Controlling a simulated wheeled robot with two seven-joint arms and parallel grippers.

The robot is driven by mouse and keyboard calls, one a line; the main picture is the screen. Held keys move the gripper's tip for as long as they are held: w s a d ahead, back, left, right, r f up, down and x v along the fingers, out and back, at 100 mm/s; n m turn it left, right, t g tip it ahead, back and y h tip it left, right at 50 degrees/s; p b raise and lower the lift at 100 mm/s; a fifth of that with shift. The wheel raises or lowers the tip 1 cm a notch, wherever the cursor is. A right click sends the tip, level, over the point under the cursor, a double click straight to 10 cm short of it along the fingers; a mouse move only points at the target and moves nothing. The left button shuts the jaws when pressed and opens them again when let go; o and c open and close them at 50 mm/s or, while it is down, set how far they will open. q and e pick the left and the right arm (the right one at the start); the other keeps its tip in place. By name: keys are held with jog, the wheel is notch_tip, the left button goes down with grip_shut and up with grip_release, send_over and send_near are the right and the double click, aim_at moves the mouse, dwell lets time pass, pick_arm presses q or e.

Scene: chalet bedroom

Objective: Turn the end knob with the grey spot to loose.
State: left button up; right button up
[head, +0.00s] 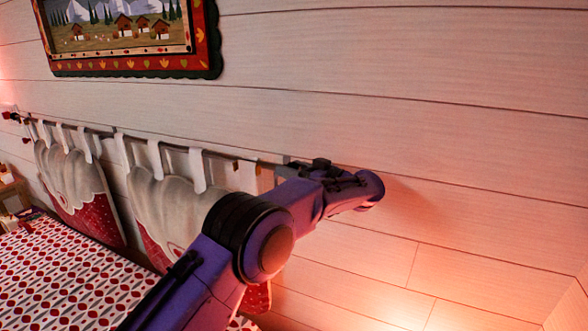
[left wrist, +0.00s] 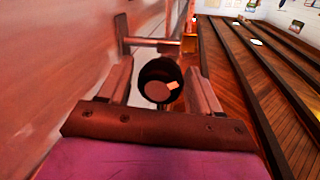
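The end knob (left wrist: 151,72) is a dark round knob seen end-on in the left wrist view. A small pale spot, peach-tinted in the warm light, sits on the right of its lighter face. My left gripper (left wrist: 159,68) has one finger on each side of the knob, with narrow gaps showing; it is open around it. In the head view my left gripper (head: 303,168) is at the right end of the rail (head: 232,157), and the knob is hidden by it. My right gripper is in neither view.
Cloth panels (head: 165,195) hang by loops from the rail along the plank wall (head: 430,130). A bed with a red-and-white patterned cover (head: 60,270) lies below. A framed picture (head: 130,62) hangs above. The wall right of my gripper is bare.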

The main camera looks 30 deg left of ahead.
pick_arm(q)
jog(key=c, duration=0.7)
jog(key=shift+n, duration=0.3)
jog(key=n+y+b, duration=0.1)
jog(key=n+b, duration=0.1)
jog(key=n, duration=0.2)
jog(key=shift+f+b, duration=0.1)
jog(key=shift+b, duration=0.25)
jog(key=shift+n+b, duration=0.55)
jog(key=shift+n, duration=0.65)
jog(key=shift+g, duration=0.4)
jog(key=o, duration=1)
jog(key=shift+s, duration=0.1)
